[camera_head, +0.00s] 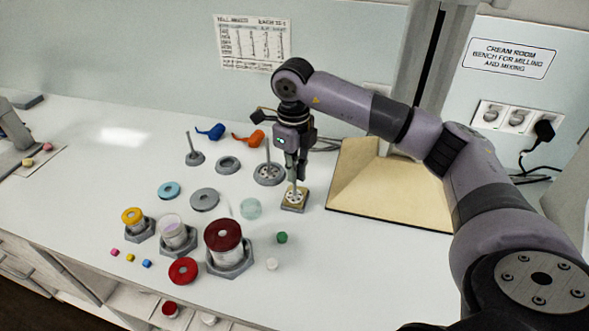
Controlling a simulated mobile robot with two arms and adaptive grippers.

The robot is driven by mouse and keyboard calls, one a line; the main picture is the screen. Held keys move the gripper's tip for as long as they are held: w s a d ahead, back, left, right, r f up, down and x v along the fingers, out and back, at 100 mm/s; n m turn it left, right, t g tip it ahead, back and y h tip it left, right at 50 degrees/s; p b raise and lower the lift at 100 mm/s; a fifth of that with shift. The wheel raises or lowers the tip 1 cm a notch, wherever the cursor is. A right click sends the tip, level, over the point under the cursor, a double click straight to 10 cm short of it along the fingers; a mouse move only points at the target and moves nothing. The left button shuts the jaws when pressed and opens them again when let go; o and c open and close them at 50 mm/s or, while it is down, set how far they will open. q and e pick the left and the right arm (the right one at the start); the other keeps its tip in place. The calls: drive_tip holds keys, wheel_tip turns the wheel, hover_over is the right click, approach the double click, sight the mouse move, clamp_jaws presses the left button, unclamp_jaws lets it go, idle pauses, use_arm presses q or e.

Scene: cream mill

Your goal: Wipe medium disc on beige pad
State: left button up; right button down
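My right gripper (297,175) points down over the beige pad (285,207) and is shut on the upright rod of the medium disc (296,196). The disc is a pale perforated plate at the rod's foot. It is at the pad, seemingly resting on it; exact contact is too small to tell. The fingers hide the top of the rod. A smaller disc with a rod (194,157) and a larger one (268,173) stand behind to the left, with an empty grey ring (228,164) between them. My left gripper is not in view.
A tan tray-like board (390,190) lies right of the pad, under my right arm. Left and in front stand jars in grey holders, including a red-lidded jar (223,236), plus loose lids. Blue (211,131) and orange (249,139) tools lie behind.

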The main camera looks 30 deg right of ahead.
drive_tip(key=shift+w+d, duration=0.15)
drive_tip(key=shift+w+d, duration=0.5)
drive_tip(key=shift+d, duration=0.1)
drive_tip(key=shift+w+d, duration=0.1)
drive_tip(key=shift+a, duration=0.2)
drive_tip(key=shift+s+a, duration=0.2)
drive_tip(key=shift+s, duration=0.2)
drive_tip(key=shift+r, duration=0.1)
drive_tip(key=shift+r+p, duration=0.95)
drive_tip(key=shift+r, duration=0.5)
drive_tip(key=shift+r, duration=0.1)
drive_tip(key=shift+r+p, duration=1.05)
drive_tip(key=shift+r, duration=0.35)
